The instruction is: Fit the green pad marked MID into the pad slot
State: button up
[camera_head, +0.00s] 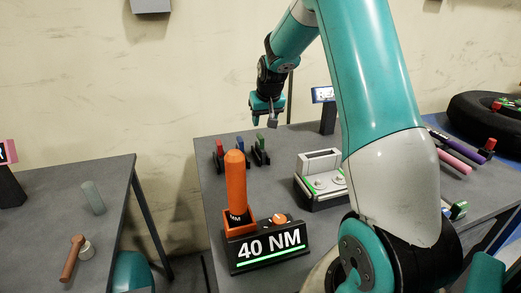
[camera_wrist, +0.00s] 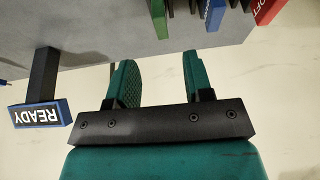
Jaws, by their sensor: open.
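My gripper (camera_head: 266,118) is open and empty. It hangs in the air above the far edge of the grey table, above the pad holders. In the wrist view its two teal fingers (camera_wrist: 160,68) stand apart with nothing between them. The green pad (camera_head: 260,140) stands upright in a dark holder, rightmost of three pads in the head view. It also shows at the top of the wrist view (camera_wrist: 158,18), beyond the fingers. Its marking cannot be read. The pad slot cannot be clearly identified; a grey fixture with an open top (camera_head: 320,160) stands to the right.
A blue pad (camera_head: 239,144) and a red pad (camera_head: 219,148) stand left of the green one. An orange-handled tool (camera_head: 236,178) stands upright in front, by a "40 NM" display (camera_head: 270,247). A READY sign (camera_wrist: 40,115) is on a post.

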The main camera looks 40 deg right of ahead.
aim_at(261, 136)
jog(key=p+x, duration=0.1)
jog(key=x, duration=0.8)
grip_shut()
